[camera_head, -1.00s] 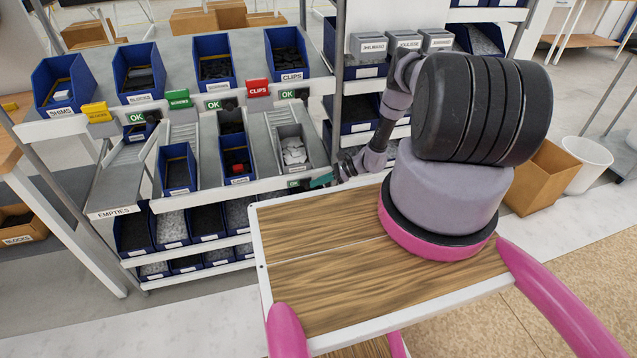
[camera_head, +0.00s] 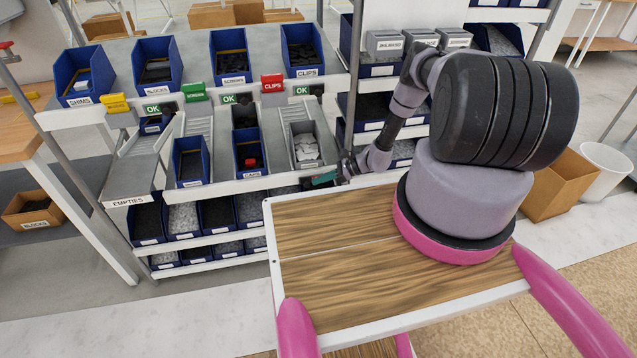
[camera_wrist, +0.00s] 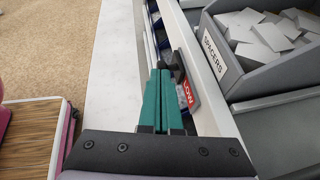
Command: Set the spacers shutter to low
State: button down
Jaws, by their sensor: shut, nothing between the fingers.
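The spacers bin (camera_head: 306,150) is a grey bin of pale pieces at the right end of the lower row on the rack. In the wrist view, the spacers bin (camera_wrist: 245,75) with its SPACERS label is at the upper right. Below it on the shelf edge, the spacers shutter (camera_wrist: 189,95) shows a red face reading LOW. A dark knob sits at its upper end. My gripper (camera_wrist: 160,75) has green fingers, shut and empty, close beside the shutter; I cannot tell whether they touch it. In the head view, my gripper (camera_head: 323,179) is at the shelf's front edge.
Other shutters on the upper rail show green OK plates (camera_head: 153,109) and coloured tags, including a red CLIPS tag (camera_head: 272,83). Blue bins (camera_head: 190,160) fill the rack. My wooden-topped base stands close to the rack. A cardboard box (camera_head: 560,185) is at right.

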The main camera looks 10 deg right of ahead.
jog(key=v, duration=1.2)
jog(key=shift+d, duration=0.25)
jog(key=shift+r, duration=0.1)
